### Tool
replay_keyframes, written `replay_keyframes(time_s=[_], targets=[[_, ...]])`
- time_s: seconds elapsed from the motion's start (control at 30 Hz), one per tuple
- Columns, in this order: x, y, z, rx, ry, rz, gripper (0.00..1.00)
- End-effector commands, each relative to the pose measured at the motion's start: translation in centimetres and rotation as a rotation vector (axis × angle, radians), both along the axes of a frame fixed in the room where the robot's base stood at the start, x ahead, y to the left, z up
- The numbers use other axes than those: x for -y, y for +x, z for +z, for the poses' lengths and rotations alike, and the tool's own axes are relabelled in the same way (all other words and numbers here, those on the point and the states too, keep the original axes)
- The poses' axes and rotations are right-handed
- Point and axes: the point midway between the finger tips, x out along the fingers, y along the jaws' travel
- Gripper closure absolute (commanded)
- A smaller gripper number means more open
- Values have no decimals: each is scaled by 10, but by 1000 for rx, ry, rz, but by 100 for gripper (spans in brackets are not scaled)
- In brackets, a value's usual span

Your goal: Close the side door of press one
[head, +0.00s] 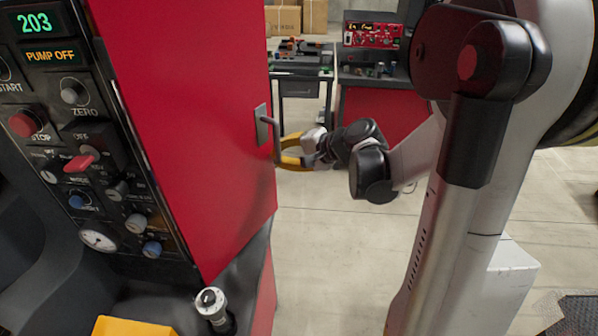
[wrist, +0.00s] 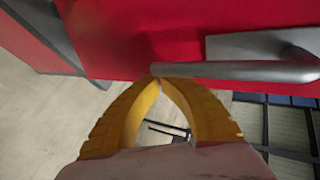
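The red side door (head: 195,110) of the press fills the left-middle of the head view, beside the control panel. I cannot tell how far it stands open. Its grey metal handle (head: 275,140) sits near the door's right edge. In the wrist view the handle (wrist: 235,71) runs across the top, in front of the red door face (wrist: 140,25). My gripper (head: 280,152) has yellow fingers. Their tips (wrist: 158,82) meet just beside the handle's free end, with nothing seen between them. I cannot tell whether they touch the handle.
The control panel (head: 75,130) with knobs and a lit "203" display is at left. A grey-white knob (head: 211,302) and a yellow part (head: 130,327) are low in front. A workbench (head: 302,75) and a red cabinet (head: 385,113) stand behind. Bare floor (head: 330,260) lies right of the press.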

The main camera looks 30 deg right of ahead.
Motion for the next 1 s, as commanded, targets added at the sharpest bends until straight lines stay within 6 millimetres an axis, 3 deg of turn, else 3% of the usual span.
replay_keyframes(time_s=[0.2,0.5,0.73,1.0], targets=[[-25,50,-1,0,1,180,100],[-61,95,0,-1,1,372,100],[-77,111,0,-1,1,450,100],[-83,115,0,0,0,475,100]])
